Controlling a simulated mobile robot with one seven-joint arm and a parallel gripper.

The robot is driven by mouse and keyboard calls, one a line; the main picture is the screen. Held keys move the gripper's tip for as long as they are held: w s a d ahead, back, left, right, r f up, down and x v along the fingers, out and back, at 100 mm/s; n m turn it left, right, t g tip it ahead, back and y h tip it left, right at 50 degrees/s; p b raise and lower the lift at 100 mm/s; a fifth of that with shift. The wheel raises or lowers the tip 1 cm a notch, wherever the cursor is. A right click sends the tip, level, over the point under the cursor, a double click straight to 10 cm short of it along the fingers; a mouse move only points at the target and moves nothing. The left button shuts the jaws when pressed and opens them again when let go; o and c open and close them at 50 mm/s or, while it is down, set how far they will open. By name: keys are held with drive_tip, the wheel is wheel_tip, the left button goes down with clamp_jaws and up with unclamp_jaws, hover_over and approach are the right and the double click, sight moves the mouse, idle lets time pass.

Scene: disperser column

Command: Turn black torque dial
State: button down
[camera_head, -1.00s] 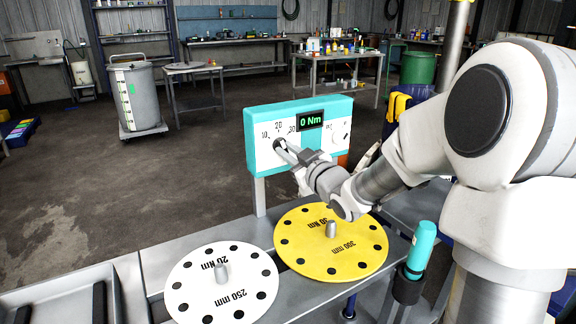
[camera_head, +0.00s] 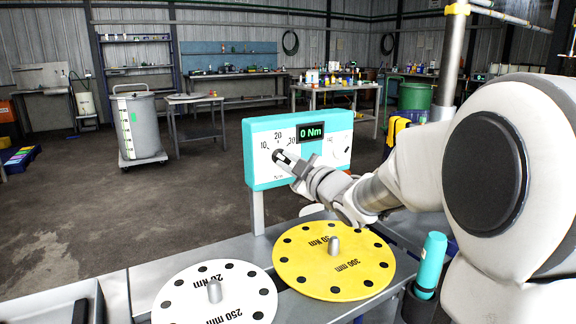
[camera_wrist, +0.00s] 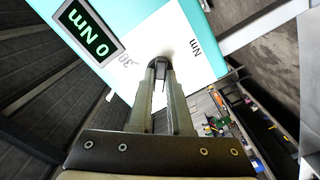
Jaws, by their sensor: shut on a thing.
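The teal control box (camera_head: 252,150) with a white face stands on a post at the back of the bench. Its display (camera_head: 310,132) reads 0 Nm, and the scale around the torque dial shows 10, 20 and 30. My gripper (camera_head: 285,158) is at the dial on the left of the face. In the wrist view my gripper (camera_wrist: 160,72) has its fingers closed around the dark dial (camera_wrist: 161,64) against the white panel. The fingers hide most of the dial, so its pointer cannot be read. The display (camera_wrist: 86,32) shows there too.
A white disc (camera_head: 240,285) and a yellow disc (camera_head: 300,270), both with black holes and a centre peg, lie on the bench below the box. A teal-handled tool (camera_head: 431,262) stands at the right, near my arm. Floor behind the box is open.

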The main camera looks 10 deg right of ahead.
drive_tip(key=c, duration=0.8)
unclamp_jaws()
drive_tip(key=shift+c, duration=0.2)
drive_tip(key=shift+s, duration=0.1)
